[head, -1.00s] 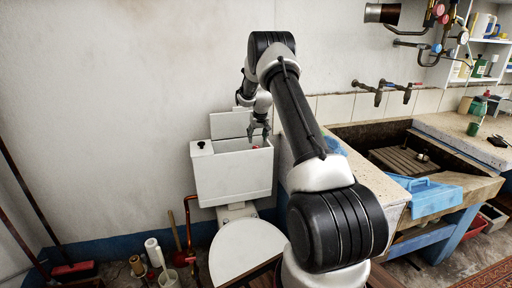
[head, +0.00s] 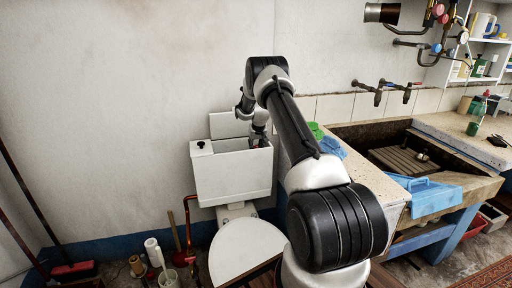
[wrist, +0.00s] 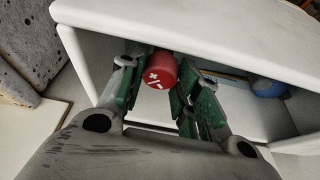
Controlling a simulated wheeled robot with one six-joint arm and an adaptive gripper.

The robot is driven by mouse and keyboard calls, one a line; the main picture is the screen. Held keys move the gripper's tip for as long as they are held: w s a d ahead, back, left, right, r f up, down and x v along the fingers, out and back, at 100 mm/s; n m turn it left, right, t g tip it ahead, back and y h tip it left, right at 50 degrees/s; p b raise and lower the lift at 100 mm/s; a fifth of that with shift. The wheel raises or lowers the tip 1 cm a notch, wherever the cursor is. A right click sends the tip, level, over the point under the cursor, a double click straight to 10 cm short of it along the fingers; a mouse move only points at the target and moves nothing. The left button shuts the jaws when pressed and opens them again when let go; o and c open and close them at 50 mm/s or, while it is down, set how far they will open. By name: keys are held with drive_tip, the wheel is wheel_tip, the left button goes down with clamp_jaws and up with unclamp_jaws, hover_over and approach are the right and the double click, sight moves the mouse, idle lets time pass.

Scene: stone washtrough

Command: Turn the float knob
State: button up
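The red float knob (wrist: 160,71), marked with plus and minus signs, sits inside the open white cistern (head: 232,178). In the wrist view my gripper (wrist: 162,75) has one finger on each side of the knob. The fingers are close to its sides; whether both press on it cannot be told. In the head view my gripper (head: 258,141) reaches down into the right end of the cistern, its fingertips largely hidden. A blue rounded part, likely the float (wrist: 268,87), shows inside the cistern to the right.
The cistern's walls (wrist: 220,38) stand close around my fingers. A white panel (head: 226,124) leans on the wall behind. A black button (head: 201,144) stands at the cistern's left. The stone counter (head: 364,185) and trough lie to the right.

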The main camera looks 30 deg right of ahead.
drive_tip(key=shift+c, duration=1.4)
drive_tip(key=shift+w+a+m+g+h, duration=0.15)
drive_tip(key=shift+m+h, duration=0.3)
drive_tip(key=shift+m, duration=0.75)
drive_tip(key=shift+s+d+m+g+h, duration=0.1)
drive_tip(key=shift+m+g+h, duration=0.25)
drive_tip(key=shift+m, duration=0.85)
drive_tip(key=o, duration=1)
drive_tip(key=shift+a+r, duration=0.1)
drive_tip(key=v, duration=1.1)
drive_tip(key=shift+r, duration=0.35)
drive_tip(key=shift+a, duration=0.1)
